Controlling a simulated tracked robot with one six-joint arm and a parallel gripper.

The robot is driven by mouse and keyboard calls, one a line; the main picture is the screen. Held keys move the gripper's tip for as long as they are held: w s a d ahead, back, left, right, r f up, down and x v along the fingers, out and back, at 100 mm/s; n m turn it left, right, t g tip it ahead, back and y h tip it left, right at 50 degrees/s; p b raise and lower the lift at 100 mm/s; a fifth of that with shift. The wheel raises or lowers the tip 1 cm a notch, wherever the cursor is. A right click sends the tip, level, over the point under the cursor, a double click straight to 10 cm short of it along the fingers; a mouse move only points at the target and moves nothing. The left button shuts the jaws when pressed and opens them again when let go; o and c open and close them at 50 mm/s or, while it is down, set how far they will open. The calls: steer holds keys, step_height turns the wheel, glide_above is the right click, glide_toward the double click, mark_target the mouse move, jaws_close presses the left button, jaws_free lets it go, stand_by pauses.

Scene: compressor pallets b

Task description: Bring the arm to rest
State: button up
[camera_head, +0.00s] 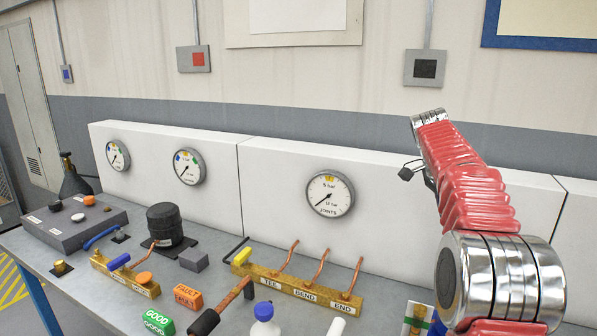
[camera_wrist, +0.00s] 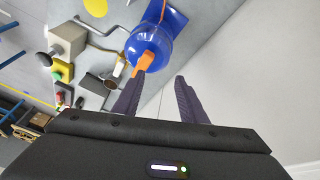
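My gripper shows in the wrist view (camera_wrist: 157,94), with its two dark ribbed fingers spread apart and nothing held between them. A blue rounded object with an orange part (camera_wrist: 158,38) lies beyond the fingertips, apart from them as far as I can tell. In the head view my arm, with red bellows and shiny metal joints, is raised at the right, in front of the white wall panels. The gripper's fingers cannot be made out there.
The grey bench (camera_head: 60,250) holds a brass manifold with copper pipes (camera_head: 300,287), a black cylinder (camera_head: 165,222), a green GOOD block (camera_head: 158,321), orange FAULT block (camera_head: 188,298) and a blue-capped white bottle (camera_head: 264,325). Gauges, including the JOINTS gauge (camera_head: 330,194), line the white panel (camera_head: 260,170).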

steer(key=s+a+f+n+t+y, duration=0.2)
steer(key=s+a+f+n, duration=0.4)
steer(key=s+a+n, duration=0.4)
steer(key=s+a+f+n+t+y, duration=0.1)
steer(key=s+a+n, duration=0.3)
steer(key=s, duration=0.7)
steer(key=s+a+f+n+t, duration=0.2)
steer(key=s+a, duration=0.6)
steer(key=s, duration=0.4)
steer(key=shift+n+t+y, duration=0.4)
steer(key=shift+n+t, duration=0.5)
steer(key=shift+n, duration=0.2)
steer(key=shift+f, duration=0.1)
